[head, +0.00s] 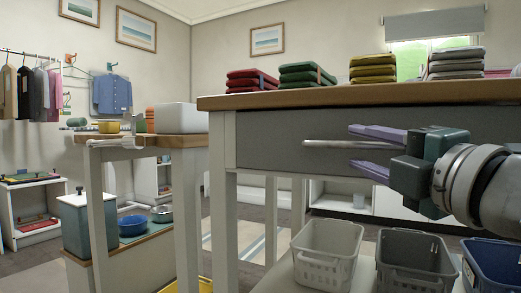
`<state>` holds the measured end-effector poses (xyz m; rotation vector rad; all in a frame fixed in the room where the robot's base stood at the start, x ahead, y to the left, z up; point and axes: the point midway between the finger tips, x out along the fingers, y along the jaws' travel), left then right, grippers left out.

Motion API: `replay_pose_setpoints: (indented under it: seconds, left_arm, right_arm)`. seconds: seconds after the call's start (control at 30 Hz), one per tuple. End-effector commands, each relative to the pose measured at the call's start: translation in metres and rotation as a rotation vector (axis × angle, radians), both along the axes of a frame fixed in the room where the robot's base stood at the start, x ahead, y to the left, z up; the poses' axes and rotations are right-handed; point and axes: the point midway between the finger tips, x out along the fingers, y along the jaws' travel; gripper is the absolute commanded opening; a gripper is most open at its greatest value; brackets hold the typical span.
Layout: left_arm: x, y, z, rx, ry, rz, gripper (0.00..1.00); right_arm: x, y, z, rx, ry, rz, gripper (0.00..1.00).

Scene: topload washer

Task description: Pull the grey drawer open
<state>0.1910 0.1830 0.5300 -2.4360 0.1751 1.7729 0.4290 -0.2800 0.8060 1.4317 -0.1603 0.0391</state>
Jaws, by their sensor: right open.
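The grey drawer (270,140) sits under the wooden top of the near table in the head view, and its front looks flush with the table frame. A thin horizontal bar handle (335,145) runs across its front. My right gripper (352,147) comes in from the right with its two purple fingers apart. One finger is above the line of the handle and one below, and the handle's right end lies between or just behind the fingertips. I cannot tell whether they touch it. My left gripper is not in view.
Folded cloth stacks (308,76) stand on the wooden tabletop (375,95). A white basket (326,250), a grey basket (413,262) and a blue basket (494,262) sit on the shelf below. A second table (150,141) stands left, with floor between.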

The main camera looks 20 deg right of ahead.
Motion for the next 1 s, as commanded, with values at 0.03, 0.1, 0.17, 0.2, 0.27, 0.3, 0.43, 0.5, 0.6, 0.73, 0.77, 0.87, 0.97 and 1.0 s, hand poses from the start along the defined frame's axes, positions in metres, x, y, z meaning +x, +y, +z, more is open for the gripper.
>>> replay_pose_setpoints:
  seconds: [0.03,0.1,0.17,0.2,0.27,0.3,0.43,0.5,0.6,0.73,0.77,0.87,0.97,1.0]
  left_arm:
    - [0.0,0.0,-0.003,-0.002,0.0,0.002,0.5]
    - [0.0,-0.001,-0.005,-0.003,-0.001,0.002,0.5]
    - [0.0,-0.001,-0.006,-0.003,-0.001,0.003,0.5]
    - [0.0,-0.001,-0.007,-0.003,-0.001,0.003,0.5]
    - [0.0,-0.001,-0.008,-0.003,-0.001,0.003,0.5]
    - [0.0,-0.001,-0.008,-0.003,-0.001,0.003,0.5]
    - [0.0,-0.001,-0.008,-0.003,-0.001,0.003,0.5]
    - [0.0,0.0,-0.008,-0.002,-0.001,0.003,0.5]
    - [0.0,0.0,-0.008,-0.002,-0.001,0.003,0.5]
    - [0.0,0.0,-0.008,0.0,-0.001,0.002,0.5]
    - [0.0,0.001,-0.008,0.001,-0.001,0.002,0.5]
    - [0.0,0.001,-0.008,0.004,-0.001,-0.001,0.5]
    - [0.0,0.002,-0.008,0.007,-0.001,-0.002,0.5]
    - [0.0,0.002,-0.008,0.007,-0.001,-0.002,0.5]
  right_arm:
    - [0.007,-0.001,0.001,-0.002,-0.005,-0.001,0.45]
    - [0.016,-0.001,0.001,-0.001,-0.002,-0.001,0.45]
    - [0.021,-0.002,0.002,-0.002,-0.002,-0.002,0.45]
    - [0.025,-0.002,0.003,-0.002,-0.001,-0.002,0.45]
    - [0.028,-0.002,0.003,-0.001,-0.001,-0.001,0.45]
    - [0.03,-0.002,0.004,-0.001,0.0,-0.001,0.45]
    - [0.033,-0.003,0.004,-0.001,0.001,-0.001,0.45]
    - [0.033,-0.003,0.004,-0.001,0.001,-0.001,0.45]
    - [0.033,-0.003,0.004,-0.001,0.001,-0.001,0.45]
    - [0.033,-0.003,0.004,-0.001,0.001,-0.001,0.36]
    - [0.033,-0.003,0.004,-0.001,0.001,-0.001,0.32]
    - [0.033,-0.003,0.004,-0.001,0.001,-0.001,0.21]
    - [0.033,-0.003,0.004,0.0,0.001,-0.001,0.1]
    - [0.033,-0.003,0.004,0.0,0.001,-0.001,0.05]
